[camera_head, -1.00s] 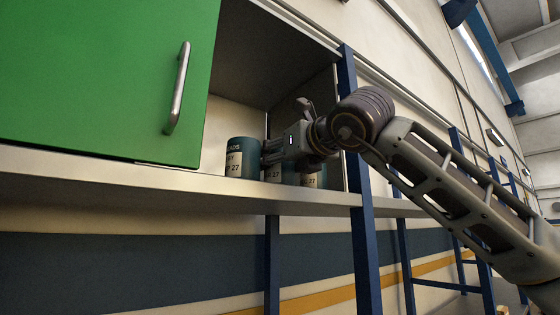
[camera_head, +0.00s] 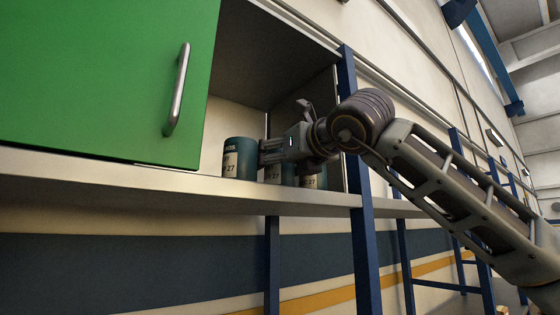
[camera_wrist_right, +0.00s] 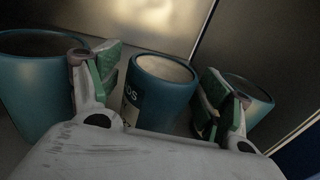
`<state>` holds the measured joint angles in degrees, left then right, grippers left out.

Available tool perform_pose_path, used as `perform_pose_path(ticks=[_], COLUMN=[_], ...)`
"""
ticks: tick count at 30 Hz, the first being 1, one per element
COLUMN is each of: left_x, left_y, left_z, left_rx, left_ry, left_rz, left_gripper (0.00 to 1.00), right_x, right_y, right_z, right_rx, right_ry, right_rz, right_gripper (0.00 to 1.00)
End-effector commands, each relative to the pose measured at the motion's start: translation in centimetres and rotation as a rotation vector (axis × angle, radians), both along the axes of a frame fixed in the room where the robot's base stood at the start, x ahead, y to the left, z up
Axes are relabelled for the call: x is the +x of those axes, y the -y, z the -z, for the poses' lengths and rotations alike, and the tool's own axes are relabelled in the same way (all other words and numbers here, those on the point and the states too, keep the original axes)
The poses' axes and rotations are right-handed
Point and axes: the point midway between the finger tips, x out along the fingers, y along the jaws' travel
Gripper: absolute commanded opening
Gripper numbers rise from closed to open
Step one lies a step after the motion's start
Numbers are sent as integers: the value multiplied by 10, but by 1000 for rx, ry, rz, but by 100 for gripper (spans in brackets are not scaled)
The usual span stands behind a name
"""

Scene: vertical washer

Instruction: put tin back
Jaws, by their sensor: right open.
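Three blue-green tins with pale labels stand upright on the shelf. In the head view, the left tin (camera_head: 239,160) is in plain sight, while the middle tin (camera_head: 274,174) and the right tin (camera_head: 314,180) are partly hidden by my right gripper (camera_head: 271,150). In the right wrist view, my right gripper (camera_wrist_right: 160,75) is open, with its green-padded fingers on either side of the middle tin (camera_wrist_right: 160,92). The left tin (camera_wrist_right: 34,88) is close outside one finger, and the right tin (camera_wrist_right: 254,100) is behind the other. Contact cannot be told. My left gripper is not in view.
The shelf (camera_head: 160,188) has a pale front edge below the tins. A green cabinet door (camera_head: 100,75) with a metal handle (camera_head: 177,88) is left of the opening. A blue post (camera_head: 360,220) rises just right of the tins, by my arm.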

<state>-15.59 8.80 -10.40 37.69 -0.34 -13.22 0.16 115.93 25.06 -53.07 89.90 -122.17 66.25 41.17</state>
Motion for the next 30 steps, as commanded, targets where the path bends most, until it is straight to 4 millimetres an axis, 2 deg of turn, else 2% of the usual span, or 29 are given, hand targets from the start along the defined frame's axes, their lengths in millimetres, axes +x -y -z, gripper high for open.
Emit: perform_pose_path(ticks=[4,7,10,14,18,30], left_x=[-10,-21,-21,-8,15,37], left_y=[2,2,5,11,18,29], left_z=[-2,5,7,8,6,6], left_rx=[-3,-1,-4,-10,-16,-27], left_ry=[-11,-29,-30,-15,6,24], left_rz=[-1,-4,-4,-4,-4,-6], left_gripper=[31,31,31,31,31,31], right_x=[0,-9,-17,-31,-49,-99], right_y=[0,4,10,17,26,56], right_z=[-1,0,0,0,-2,-3], right_rx=[-1,1,1,1,0,0], right_ry=[-1,1,1,3,4,4], right_rz=[0,-1,0,0,-1,0], right_gripper=[79,79,79,79,79,79])
